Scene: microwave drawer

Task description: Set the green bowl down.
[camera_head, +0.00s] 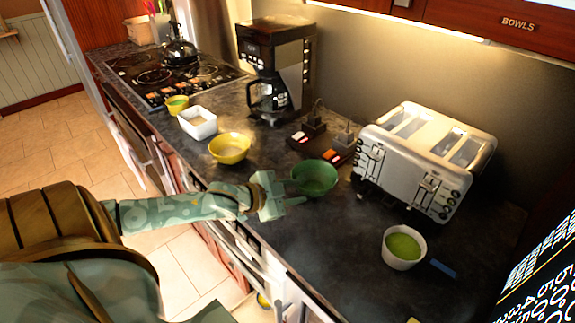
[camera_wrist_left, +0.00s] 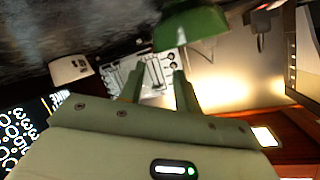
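The green bowl (camera_head: 316,179) is upright over the dark countertop (camera_head: 300,240), left of the toaster; I cannot tell for certain whether its base touches the counter. My left gripper (camera_head: 298,191) is just left of the bowl, its two fingers spread apart. One finger points at the bowl's near left side and the other passes in front of it. In the left wrist view the bowl (camera_wrist_left: 190,27) is beyond the fingertips, close to one of them, and nothing fills the gap between the fingers (camera_wrist_left: 157,80). My right gripper is not in view.
A silver toaster (camera_head: 425,158) stands right of the bowl. A white cup with green contents (camera_head: 403,247) is nearer, front right. A yellow bowl (camera_head: 229,148) and a white dish (camera_head: 197,122) stand to the left. A coffee maker (camera_head: 275,65) is behind. The front counter is clear.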

